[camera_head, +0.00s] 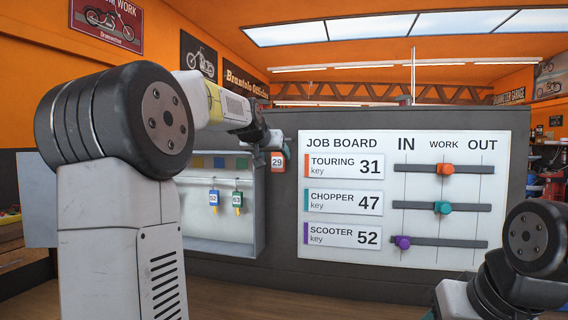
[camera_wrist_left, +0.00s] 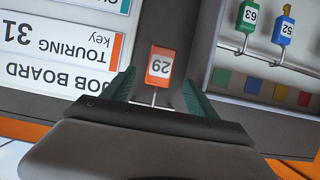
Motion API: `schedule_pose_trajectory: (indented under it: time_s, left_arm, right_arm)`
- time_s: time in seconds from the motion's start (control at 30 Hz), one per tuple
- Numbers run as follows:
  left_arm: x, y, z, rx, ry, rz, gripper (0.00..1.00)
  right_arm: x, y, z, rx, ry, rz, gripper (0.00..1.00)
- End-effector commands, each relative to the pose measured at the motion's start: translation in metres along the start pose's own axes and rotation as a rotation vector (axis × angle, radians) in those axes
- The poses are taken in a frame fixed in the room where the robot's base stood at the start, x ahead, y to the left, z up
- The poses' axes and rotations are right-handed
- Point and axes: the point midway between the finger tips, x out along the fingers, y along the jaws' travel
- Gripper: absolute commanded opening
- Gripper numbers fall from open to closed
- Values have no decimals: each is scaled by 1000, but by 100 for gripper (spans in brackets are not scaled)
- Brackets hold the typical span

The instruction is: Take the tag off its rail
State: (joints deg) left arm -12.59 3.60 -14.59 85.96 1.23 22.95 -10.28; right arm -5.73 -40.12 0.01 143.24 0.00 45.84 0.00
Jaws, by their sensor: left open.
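An orange tag marked 29 (camera_head: 277,160) hangs at the edge of the key cabinet, beside the job board. In the left wrist view the tag (camera_wrist_left: 160,66) shows upside down, with a thin metal rod (camera_wrist_left: 154,97) at its lower end in the picture. My left gripper (camera_wrist_left: 159,77) is open, with its two green fingers on either side of the tag and gaps to both. In the head view my left gripper (camera_head: 266,142) is dark and partly hidden by its own arm.
The cabinet (camera_head: 258,205) holds a blue tag 52 (camera_head: 213,198) and a green tag 63 (camera_head: 237,199) on a rail. The white job board (camera_head: 340,262) has sliders: orange (camera_head: 446,169), teal (camera_head: 442,208) and purple (camera_head: 402,242). The dark panel (camera_head: 283,230) stands behind.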

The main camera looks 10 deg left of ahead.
Motion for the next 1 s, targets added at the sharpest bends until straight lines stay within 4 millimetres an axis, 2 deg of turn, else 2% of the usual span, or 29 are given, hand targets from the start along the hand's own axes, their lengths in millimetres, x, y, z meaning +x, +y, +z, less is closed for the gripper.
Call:
schedule_pose_trajectory:
  time_s: [0.4,0.53,0.73,0.77,1.0]
  left_arm:
    - [57,-1,1,1,-3,-1,67]
    - [64,-1,1,-1,-2,-1,67]
    - [65,0,1,-1,-2,0,67]
    - [65,0,1,-1,-2,0,63]
    - [64,0,1,0,-2,0,16]
  right_arm:
    - [0,0,0,0,0,0,54]
    - [0,0,0,0,0,0,54]
    - [0,0,0,0,0,0,54]
    - [0,0,0,0,0,0,54]
    - [0,0,0,0,0,0,54]
